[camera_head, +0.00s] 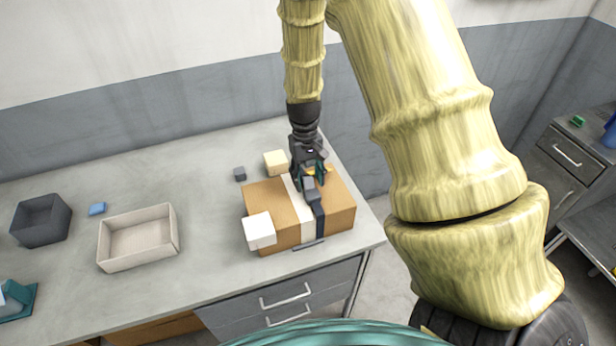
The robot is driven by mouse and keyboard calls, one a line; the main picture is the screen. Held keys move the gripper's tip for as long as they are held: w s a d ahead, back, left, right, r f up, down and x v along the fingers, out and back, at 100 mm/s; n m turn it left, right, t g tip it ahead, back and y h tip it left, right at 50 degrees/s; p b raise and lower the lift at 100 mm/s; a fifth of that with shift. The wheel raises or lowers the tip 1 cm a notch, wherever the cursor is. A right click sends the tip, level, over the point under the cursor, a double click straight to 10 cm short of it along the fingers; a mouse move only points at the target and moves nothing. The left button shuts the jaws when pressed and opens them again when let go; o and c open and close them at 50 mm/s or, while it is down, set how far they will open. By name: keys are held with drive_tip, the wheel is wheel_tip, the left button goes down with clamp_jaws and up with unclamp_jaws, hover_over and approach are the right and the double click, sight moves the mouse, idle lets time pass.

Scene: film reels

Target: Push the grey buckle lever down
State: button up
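A brown cardboard box (277,205) sits at the right end of the grey table. A dark strap (319,222) runs over its top and down its front, beside a pale band. The grey buckle lever (310,188) appears on the strap on top of the box, just in front of my gripper. My gripper (309,178) points down at the box top, right behind and above the lever. Its fingers partly cover the buckle. Whether they touch the lever, and how wide they stand, is too small to tell.
A white block (260,231) is at the box's front left corner. A cream block (275,162) and a small dark cube (240,174) lie behind it. A beige tray (138,263), blue block (97,209) and dark bin (41,221) stand left. Table between is clear.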

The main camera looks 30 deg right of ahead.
sight(308, 178)
wheel_tip(308, 178, up, 12)
drive_tip(key=w, duration=0.1)
drive_tip(key=shift+w+d, duration=0.25)
drive_tip(key=shift+w, duration=0.05)
idle(0.3)
drive_tip(key=shift+f, duration=0.1)
drive_tip(key=shift+t, duration=0.8)
drive_tip(key=shift+s+a+f+p, duration=0.1)
drive_tip(key=shift+s+f+p, duration=0.35)
drive_tip(key=shift+f, duration=1.35)
drive_tip(key=shift+s+a+f+p, duration=0.15)
drive_tip(key=shift+f+p, duration=0.55)
drive_tip(key=shift+f, duration=1.1)
drive_tip(key=shift+s+f+p, duration=0.3)
drive_tip(key=shift+f+p, duration=0.25)
drive_tip(key=shift+f, duration=1.25)
